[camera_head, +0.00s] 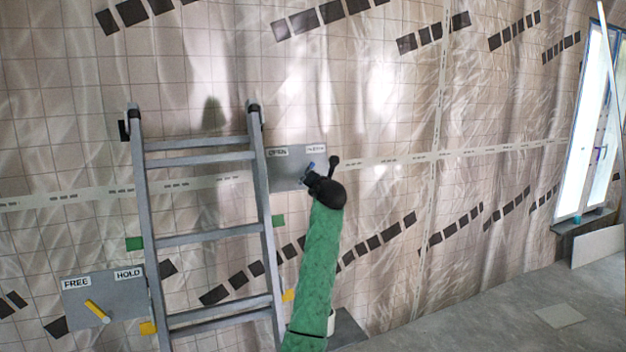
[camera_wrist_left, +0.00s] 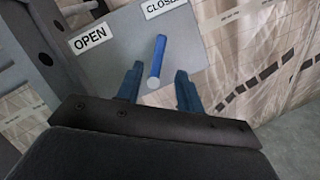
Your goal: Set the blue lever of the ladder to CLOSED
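The blue lever (camera_wrist_left: 158,58) sits on a grey panel (camera_wrist_left: 115,50) with OPEN and CLOSED labels. In the left wrist view it slants up from its pale round end and points toward the CLOSED label (camera_wrist_left: 163,6); the OPEN label (camera_wrist_left: 90,38) lies to its left. My left gripper (camera_wrist_left: 160,72) is open, with one finger on each side of the lever's lower part; contact cannot be told. In the head view my left gripper (camera_head: 311,179) covers part of the lever (camera_head: 310,167) beside the ladder (camera_head: 261,170). My right gripper is not in view.
A second panel (camera_head: 75,299) with FREE and HOLD labels and a yellow lever (camera_head: 97,311) is at the ladder's lower left. A tiled, sheeted wall stands behind. A window (camera_head: 588,130) is at the far right. The floor at right is mostly open, with a flat slab (camera_head: 559,316).

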